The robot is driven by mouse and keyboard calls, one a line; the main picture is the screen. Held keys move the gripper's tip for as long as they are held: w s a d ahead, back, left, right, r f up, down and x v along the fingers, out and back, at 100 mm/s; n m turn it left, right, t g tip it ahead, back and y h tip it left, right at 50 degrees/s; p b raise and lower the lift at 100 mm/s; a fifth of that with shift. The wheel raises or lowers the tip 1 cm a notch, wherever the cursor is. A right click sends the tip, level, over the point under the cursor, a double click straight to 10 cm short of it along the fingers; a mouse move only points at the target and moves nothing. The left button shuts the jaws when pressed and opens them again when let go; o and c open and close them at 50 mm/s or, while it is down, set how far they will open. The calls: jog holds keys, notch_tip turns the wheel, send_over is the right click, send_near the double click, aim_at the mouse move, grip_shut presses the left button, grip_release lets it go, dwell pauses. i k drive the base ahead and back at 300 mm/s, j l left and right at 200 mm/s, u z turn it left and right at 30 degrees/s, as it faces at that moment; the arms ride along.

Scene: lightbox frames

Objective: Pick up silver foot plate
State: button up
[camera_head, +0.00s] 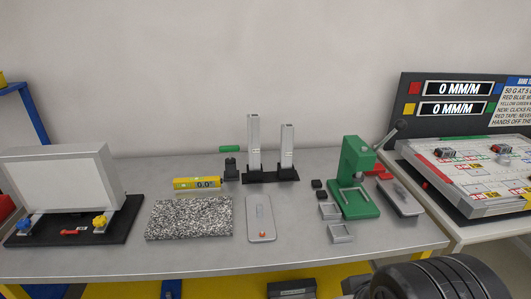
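A flat silver plate with rounded corners (260,212) lies on the grey bench, right of a speckled slab. It has a small orange-red spot near its front end and a small mark near its back end. It looks like the silver foot plate. A second grey rounded plate (406,205), with a dark piece on it, lies at the right by the green press. My gripper is not in view; only a black part of my own body shows at the lower right.
The speckled slab (188,219) and a yellow level reading 0.0 (197,183) lie left of the plate. Two silver uprights (254,145) stand behind it. The green press (356,185) and small grey trays (341,233) are right. A white lightbox (62,180) stands far left.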

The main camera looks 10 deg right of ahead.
aim_at(261, 227)
jog(key=i+j+z, duration=0.65)
jog(key=j+z, duration=0.2)
jog(key=j, duration=0.2)
jog(key=i+j+z, duration=0.15)
jog(key=j+z, duration=0.15)
jog(key=j, duration=0.1)
